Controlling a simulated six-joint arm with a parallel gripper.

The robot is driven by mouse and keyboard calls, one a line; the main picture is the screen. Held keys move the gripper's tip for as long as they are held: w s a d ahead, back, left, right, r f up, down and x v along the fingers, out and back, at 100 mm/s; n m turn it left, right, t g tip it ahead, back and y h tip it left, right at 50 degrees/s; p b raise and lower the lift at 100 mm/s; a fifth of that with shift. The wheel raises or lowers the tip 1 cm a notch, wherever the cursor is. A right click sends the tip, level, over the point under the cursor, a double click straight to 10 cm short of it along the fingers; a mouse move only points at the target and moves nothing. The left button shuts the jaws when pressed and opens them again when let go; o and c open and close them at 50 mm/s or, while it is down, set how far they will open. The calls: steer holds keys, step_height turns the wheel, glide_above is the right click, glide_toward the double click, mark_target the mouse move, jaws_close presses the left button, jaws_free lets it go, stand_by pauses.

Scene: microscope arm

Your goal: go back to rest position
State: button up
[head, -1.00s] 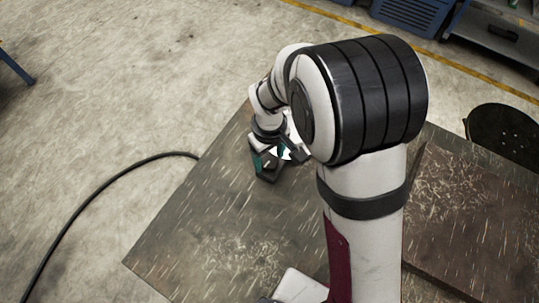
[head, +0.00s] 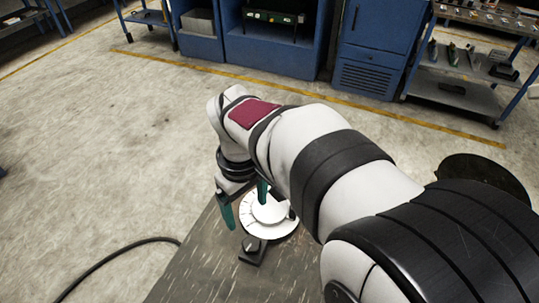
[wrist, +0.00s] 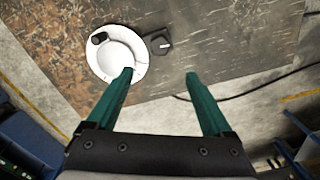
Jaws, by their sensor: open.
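My gripper (head: 246,215) is open and empty, with its two green fingers spread apart. In the head view it hangs over the table's far part. In the wrist view the empty gap between its fingertips (wrist: 160,73) shows table surface. A white round dish-like piece (head: 283,228) stands on the table below the gripper, partly hidden by a finger in the head view. It shows more fully in the wrist view (wrist: 115,57), with a small black part on it. A small dark block (head: 251,251) sits beside it, also in the wrist view (wrist: 157,43).
The worn metal table (head: 200,265) carries these things. A black cable (head: 110,258) lies on the floor at left. Blue cabinets (head: 375,45) and a loaded shelf cart (head: 470,65) stand at the back. A dark round stool (head: 485,175) is at right. Open floor lies left.

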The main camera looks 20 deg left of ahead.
steer(key=shift+r, duration=0.4)
steer(key=s+d+r+m, duration=0.2)
steer(key=d+m, duration=0.3)
steer(key=d, duration=0.3)
steer(key=s+d+r+m, duration=0.1)
steer(key=s+d+m, duration=0.1)
steer(key=d+m, duration=0.5)
steer(key=s+d+f+m+y, duration=0.1)
steer(key=s+d+f+m, duration=0.1)
steer(key=s+d+m, duration=0.5)
steer(key=shift+s+d+f+y, duration=0.15)
steer(key=shift+s+d+y, duration=0.25)
steer(key=shift+s+d, duration=0.55)
steer(key=shift+w, duration=0.1)
